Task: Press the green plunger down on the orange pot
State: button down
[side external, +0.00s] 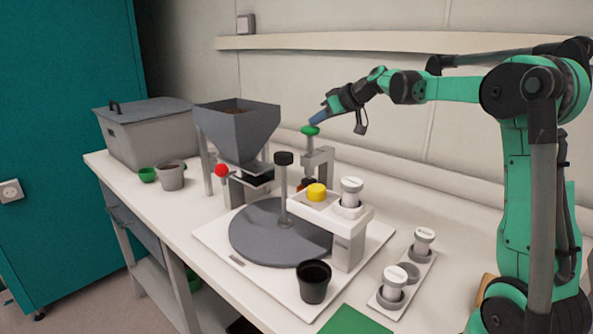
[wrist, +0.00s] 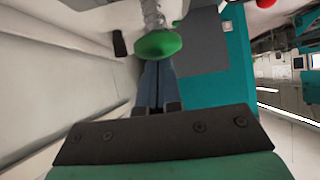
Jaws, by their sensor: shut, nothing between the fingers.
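The green plunger (side external: 311,130) is a round cap on top of a post with a bracket, behind the grey turntable. In the wrist view, the green plunger (wrist: 158,44) shows large, with a spring-like shaft beyond it. My gripper (side external: 315,121) is shut and empty, its blue fingers tilted down to the cap from the upper right. In the wrist view, my gripper (wrist: 157,68) meets the cap's edge; I cannot tell whether it touches. A small orange-red patch (side external: 307,183) below the plunger may be the orange pot, mostly hidden by the bracket and white dispenser.
The grey turntable (side external: 255,235) carries a central post (side external: 284,180). A grey hopper (side external: 238,128) stands left of the plunger. The white dispenser (side external: 350,228) has a yellow button (side external: 317,191) and a white-capped jar (side external: 352,186). A black pot (side external: 314,283) stands on the front of the turntable's base.

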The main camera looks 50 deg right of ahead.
aim_at(318, 131)
notch_tip(318, 131, down, 4)
jog(key=shift+r, duration=0.15)
jog(key=shift+a, duration=0.1)
dwell(1.0)
jog(key=shift+r, duration=0.55)
jog(key=w+r+v, duration=0.1)
jog(key=r+v, duration=0.1)
jog(key=v, duration=1)
jog(key=shift+d+r, duration=0.2)
jog(key=shift+r, duration=0.05)
